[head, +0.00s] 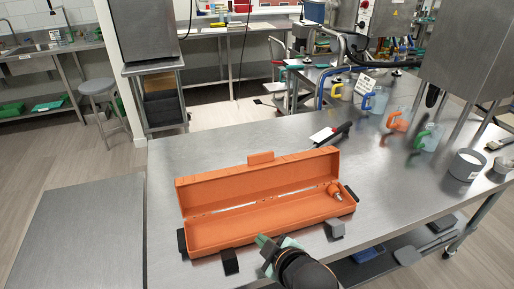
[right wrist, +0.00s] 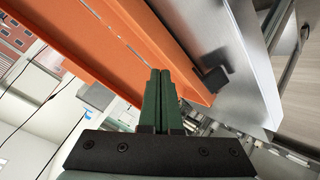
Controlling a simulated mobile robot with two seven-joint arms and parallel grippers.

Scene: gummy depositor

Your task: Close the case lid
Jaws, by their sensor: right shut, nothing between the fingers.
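An orange case (head: 240,232) stands open on the steel table, long side toward me. Its lid (head: 222,187) is raised upright at the back, with an orange latch tab (head: 260,158) on its top edge. An orange-capped item (head: 334,190) lies inside at the right end. My right gripper (head: 267,243) is at the front edge of the case, shut and empty. In the right wrist view its green fingers (right wrist: 160,75) are together, close to an orange wall of the case (right wrist: 182,50); contact is unclear. My left gripper is not in view.
The table's left part is clear.

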